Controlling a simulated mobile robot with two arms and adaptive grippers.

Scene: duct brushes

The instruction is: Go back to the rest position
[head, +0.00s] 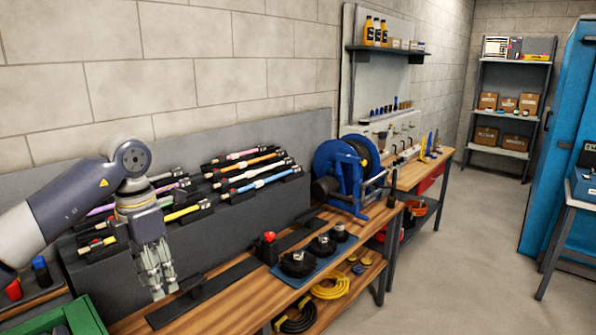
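My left gripper (164,292) hangs fingers-down at the left, over the front part of the wooden workbench (222,300). Its fingertips are near a dark flat bar (196,289) on the bench; I cannot tell how high above it they are. Nothing shows between the fingers, but how far apart they are is unclear from this side. My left arm (85,195) comes in from the left and hides part of the grey rack (270,205) that bears several coloured rods. My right gripper is not in view.
Black round brush heads (298,263) stand on a blue mat (286,283). A red-topped piece (270,246) stands beside it. A blue hose reel (345,172) is farther along. A green crate (75,318) is at lower left. The floor (450,270) at right is clear.

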